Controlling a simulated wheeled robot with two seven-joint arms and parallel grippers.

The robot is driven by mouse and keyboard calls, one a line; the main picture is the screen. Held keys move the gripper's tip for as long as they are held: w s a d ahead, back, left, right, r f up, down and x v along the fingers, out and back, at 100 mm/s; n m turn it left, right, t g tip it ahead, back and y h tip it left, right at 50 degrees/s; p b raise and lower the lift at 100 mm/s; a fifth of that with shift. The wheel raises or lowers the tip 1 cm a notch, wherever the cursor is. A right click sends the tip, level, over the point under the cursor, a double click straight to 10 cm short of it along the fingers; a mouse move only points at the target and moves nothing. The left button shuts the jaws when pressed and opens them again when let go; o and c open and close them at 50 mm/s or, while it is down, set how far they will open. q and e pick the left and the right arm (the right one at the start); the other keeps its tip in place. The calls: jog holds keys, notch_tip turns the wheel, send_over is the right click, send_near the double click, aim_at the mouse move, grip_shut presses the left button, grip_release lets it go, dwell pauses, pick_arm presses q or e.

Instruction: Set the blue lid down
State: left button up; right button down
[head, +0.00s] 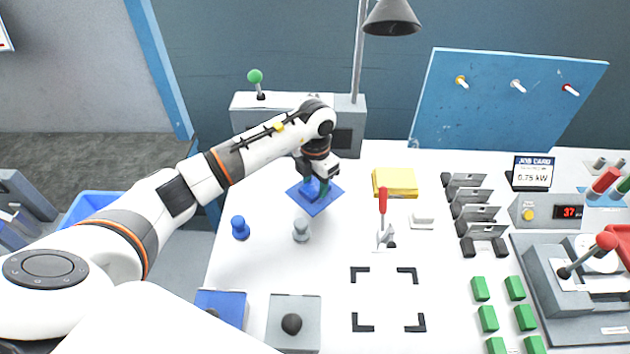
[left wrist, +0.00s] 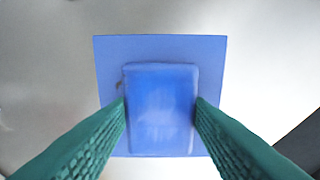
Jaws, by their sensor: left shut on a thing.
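The blue lid (head: 325,205) is a flat square plate with a raised block handle. My left gripper (head: 318,186) is shut on that handle, near the back middle of the white bench. In the left wrist view the green-padded fingers (left wrist: 160,112) press on both sides of the handle, and the lid's plate (left wrist: 110,60) spreads out beyond it. The head view does not clearly show whether the lid touches the bench or hangs above it. My right gripper is not in view.
A blue knob piece (head: 240,228) and a grey one (head: 301,230) stand in front of the lid. A red-handled toggle clamp (head: 383,215) and yellow pads (head: 395,182) are to the right. Black corner marks (head: 360,275) frame an empty patch. A blue box (head: 222,305) and a grey box (head: 294,309) sit at the front.

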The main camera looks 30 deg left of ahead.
aim_at(315, 186)
pick_arm(q)
jog(key=shift+f, duration=0.2)
jog(key=shift+f, duration=0.1)
jog(key=o, duration=1)
jog(key=shift+r, duration=0.3)
notch_tip(315, 186, up, 12)
jog(key=shift+f+b, duration=0.15)
jog(key=shift+b, duration=0.75)
